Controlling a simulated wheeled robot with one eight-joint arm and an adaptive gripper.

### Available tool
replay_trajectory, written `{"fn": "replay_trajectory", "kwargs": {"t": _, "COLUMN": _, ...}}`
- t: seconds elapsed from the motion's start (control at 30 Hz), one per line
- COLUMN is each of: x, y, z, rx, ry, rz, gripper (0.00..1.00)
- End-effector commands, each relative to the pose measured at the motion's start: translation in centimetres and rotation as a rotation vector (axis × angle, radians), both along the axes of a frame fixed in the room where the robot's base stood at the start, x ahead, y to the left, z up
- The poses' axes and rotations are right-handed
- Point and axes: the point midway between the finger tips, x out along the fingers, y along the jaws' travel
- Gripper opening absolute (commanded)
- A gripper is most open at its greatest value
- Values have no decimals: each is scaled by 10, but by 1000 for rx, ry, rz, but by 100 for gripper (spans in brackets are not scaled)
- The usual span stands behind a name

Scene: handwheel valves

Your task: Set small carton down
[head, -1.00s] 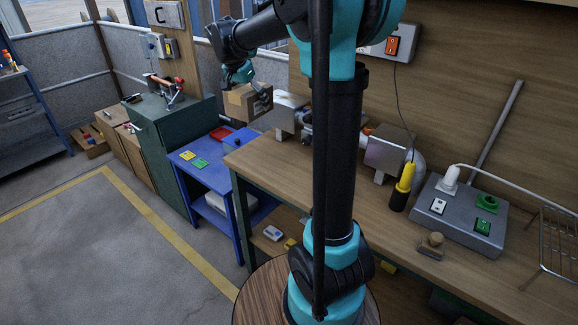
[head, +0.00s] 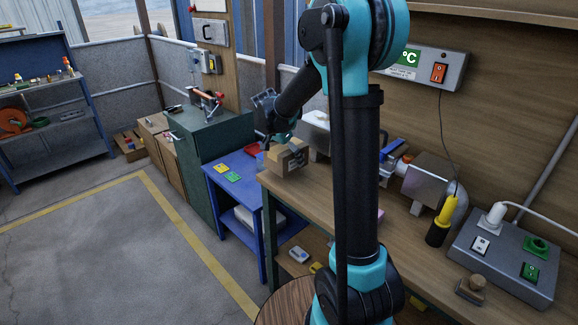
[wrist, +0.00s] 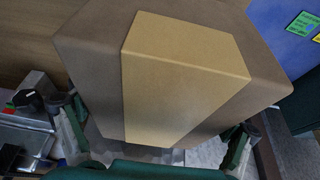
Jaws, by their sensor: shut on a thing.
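The small carton (head: 287,159) is a brown cardboard box with a paler tape band. It is at the far left end of the wooden workbench (head: 330,212) in the head view. I cannot tell whether its underside touches the bench top. My gripper (head: 282,141) is on it from above and behind, shut on it. In the wrist view the carton (wrist: 185,75) fills the middle, with a green finger at either side of its lower part. The carton's underside is hidden.
A blue table (head: 218,182) with yellow and green cards stands left of the bench. Metal valve bodies (head: 428,180) and a yellow-black tool (head: 442,220) stand on the bench to the right. A green cabinet (head: 220,140) is behind the blue table. The floor at left is clear.

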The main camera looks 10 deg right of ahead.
Motion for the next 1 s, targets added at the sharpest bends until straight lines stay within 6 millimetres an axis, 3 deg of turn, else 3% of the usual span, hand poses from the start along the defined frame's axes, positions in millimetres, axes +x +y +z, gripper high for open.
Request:
{"fn": "replay_trajectory", "kwargs": {"t": 0.3, "x": 0, "y": 0, "z": -36, "rx": 0, "ry": 0, "rz": 0, "gripper": 51}}
{"fn": "replay_trajectory", "kwargs": {"t": 0.7, "x": 0, "y": 0, "z": -41, "rx": 0, "ry": 0, "rz": 0, "gripper": 51}}
{"fn": "replay_trajectory", "kwargs": {"t": 0.73, "x": 0, "y": 0, "z": -41, "rx": 0, "ry": 0, "rz": 0, "gripper": 92}}
{"fn": "replay_trajectory", "kwargs": {"t": 0.8, "x": 0, "y": 0, "z": -41, "rx": 0, "ry": 0, "rz": 0, "gripper": 100}}
{"fn": "replay_trajectory", "kwargs": {"t": 1.0, "x": 0, "y": 0, "z": -41, "rx": 0, "ry": 0, "rz": 0, "gripper": 100}}
